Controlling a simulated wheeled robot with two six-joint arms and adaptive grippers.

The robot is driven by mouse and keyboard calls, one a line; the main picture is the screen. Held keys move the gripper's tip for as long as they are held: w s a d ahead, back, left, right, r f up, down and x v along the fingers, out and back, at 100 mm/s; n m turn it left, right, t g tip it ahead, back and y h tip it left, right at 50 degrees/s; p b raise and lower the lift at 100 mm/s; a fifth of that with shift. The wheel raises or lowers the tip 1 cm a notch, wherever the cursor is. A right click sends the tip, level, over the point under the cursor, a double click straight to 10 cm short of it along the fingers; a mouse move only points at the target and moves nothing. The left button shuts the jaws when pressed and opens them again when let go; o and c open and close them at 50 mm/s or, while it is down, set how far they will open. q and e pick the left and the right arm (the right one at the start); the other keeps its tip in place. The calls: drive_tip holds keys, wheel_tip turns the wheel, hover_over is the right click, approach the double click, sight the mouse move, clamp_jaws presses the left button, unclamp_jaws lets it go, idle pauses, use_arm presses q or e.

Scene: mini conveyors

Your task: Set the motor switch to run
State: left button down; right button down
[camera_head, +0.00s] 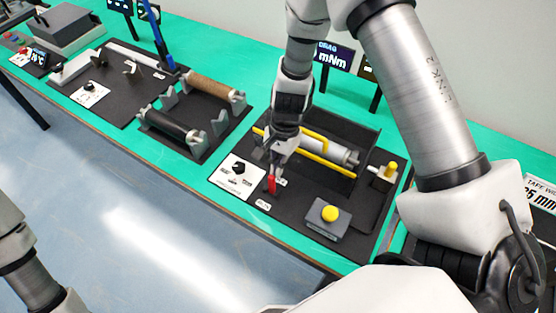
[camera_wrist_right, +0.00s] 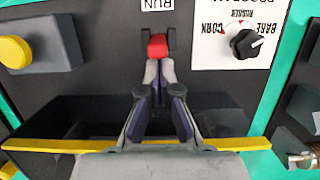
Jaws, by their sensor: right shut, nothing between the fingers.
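The motor switch is a small red lever (camera_head: 271,185) on the black panel (camera_head: 290,209), and it also shows in the wrist view (camera_wrist_right: 158,46) on a dark mount. A RUN label (camera_wrist_right: 157,4), upside down there, lies past it. My right gripper (camera_head: 276,166) points down at the lever with its fingers together and nothing between them. In the wrist view its fingertips (camera_wrist_right: 158,68) are right at the lever's near side; I cannot tell if they touch it. My left arm shows at the lower left of the head view; its gripper is out of view.
A white dial plate with a black knob (camera_head: 239,168) sits left of the lever in the head view. A yellow button (camera_head: 330,213) on a grey box is to its right. A yellow bar (camera_head: 325,167) and a roller (camera_head: 335,150) lie behind. Other stations fill the left bench.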

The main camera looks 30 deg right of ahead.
drive_tip(key=shift+s+r, duration=0.15)
drive_tip(key=shift+a+h, duration=0.2)
drive_tip(key=shift+h, duration=0.1)
